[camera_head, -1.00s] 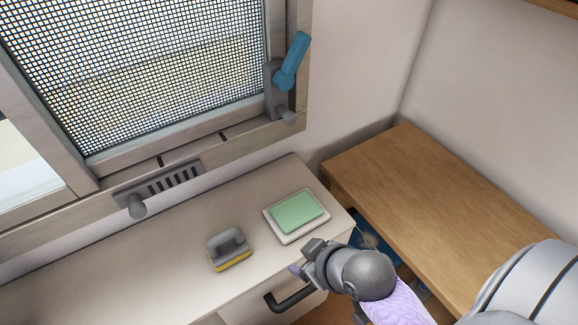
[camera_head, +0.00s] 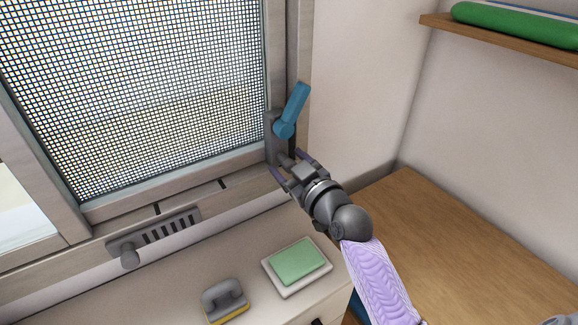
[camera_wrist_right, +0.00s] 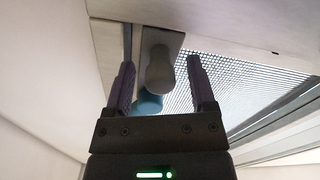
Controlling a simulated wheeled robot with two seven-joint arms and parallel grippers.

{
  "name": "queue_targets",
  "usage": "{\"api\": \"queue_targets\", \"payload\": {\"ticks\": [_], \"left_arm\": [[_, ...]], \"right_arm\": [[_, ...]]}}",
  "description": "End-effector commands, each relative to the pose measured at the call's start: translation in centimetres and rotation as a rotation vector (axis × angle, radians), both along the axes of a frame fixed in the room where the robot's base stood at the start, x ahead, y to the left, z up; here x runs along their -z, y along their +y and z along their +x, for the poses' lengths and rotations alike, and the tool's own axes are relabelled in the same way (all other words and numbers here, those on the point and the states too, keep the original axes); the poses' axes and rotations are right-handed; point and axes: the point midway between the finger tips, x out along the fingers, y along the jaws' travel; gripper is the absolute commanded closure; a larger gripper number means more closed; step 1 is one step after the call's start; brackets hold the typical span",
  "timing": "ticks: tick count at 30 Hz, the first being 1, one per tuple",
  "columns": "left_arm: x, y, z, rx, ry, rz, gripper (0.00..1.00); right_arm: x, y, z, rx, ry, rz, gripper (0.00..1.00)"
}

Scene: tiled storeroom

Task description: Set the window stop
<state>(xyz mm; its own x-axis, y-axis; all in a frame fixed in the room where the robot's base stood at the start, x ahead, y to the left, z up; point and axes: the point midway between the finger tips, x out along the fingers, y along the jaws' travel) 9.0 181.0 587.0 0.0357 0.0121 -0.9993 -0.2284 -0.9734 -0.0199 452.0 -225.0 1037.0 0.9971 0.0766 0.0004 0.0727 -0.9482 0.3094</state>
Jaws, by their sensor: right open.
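A window with a mesh screen (camera_head: 140,90) fills the upper left of the head view. At its lower right corner is a grey latch plate (camera_head: 274,128) with a blue lever (camera_head: 292,110) tilted up and a small grey knob (camera_wrist_right: 160,72) below it. My right gripper (camera_head: 287,165) is open at this knob. In the right wrist view the knob appears between the two purple fingers, with gaps on both sides. A slotted grey plate (camera_head: 168,229) with its own round knob (camera_head: 130,257) is on the sill at left. My left gripper is not in view.
On the pale counter (camera_head: 150,295) below are a grey-handled brush (camera_head: 224,298) and a green pad on a white tray (camera_head: 323,278). A wooden table (camera_head: 440,250) stands right. A shelf (camera_head: 500,38) holds a green roll (camera_head: 510,24) at upper right.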

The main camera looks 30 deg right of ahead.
Motion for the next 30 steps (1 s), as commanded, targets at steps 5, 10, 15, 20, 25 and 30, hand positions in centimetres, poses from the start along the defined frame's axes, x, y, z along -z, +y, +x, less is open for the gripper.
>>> {"api": "queue_targets", "payload": {"ticks": [5,10,15,20,25,30], "left_arm": [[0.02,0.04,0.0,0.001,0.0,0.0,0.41],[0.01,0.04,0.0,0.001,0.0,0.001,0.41],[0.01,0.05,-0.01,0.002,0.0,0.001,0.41],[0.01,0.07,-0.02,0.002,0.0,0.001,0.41],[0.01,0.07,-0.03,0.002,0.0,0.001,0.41],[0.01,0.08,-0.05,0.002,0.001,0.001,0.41]], "right_arm": [[-0.04,0.05,0.26,-0.001,0.0,0.0,0.28],[-0.03,0.06,0.23,-0.001,0.0,0.0,0.45],[-0.02,0.05,0.22,-0.001,0.001,0.0,0.81],[-0.01,0.05,0.21,-0.001,0.001,0.0,1.0],[0.0,0.06,0.21,-0.001,0.001,0.001,1.0],[0.01,0.05,0.21,-0.001,0.001,0.001,1.0]]}}
